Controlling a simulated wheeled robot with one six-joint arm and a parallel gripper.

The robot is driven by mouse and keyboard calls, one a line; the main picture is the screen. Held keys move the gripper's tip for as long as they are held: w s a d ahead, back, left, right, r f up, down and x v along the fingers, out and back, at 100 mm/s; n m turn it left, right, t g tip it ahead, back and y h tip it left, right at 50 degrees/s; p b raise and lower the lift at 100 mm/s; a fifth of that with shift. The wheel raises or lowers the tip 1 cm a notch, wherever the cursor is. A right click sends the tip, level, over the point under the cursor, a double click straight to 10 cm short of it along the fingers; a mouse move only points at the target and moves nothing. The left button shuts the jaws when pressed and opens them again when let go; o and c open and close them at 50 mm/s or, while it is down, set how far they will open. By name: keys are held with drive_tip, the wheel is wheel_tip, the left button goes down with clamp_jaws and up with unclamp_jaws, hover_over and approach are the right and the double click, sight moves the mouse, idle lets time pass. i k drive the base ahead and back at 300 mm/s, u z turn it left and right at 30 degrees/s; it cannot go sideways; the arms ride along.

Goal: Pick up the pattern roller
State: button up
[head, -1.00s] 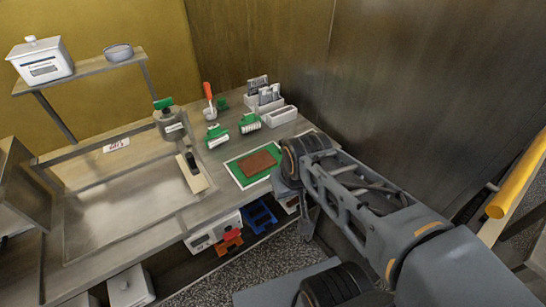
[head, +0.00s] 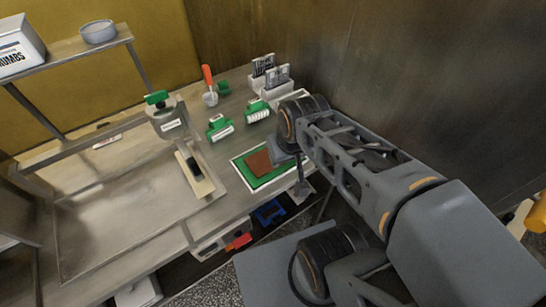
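Two green-handled rollers lie near the back of the steel counter. The left roller (head: 220,128) has a pale, label-like body, and the right roller (head: 257,111) has a white body with dark stripes. I cannot tell for certain which is the pattern roller. My gripper (head: 298,180) hangs at the end of my arm, over the front edge of the counter. It is to the right of a brown slab on a green mat (head: 247,176), apart from both rollers. Its fingers are small and partly hidden by my arm, so their opening is unclear.
A red-handled tool (head: 208,78) and white holders with packets (head: 270,78) are behind. A dark wall (head: 400,70) rises at the right.

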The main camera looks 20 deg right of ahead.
sight(217, 122)
drive_tip(key=u, duration=1.75)
drive_tip(key=k, duration=0.95)
drive_tip(key=z, duration=0.9)
drive_tip(key=i, duration=1)
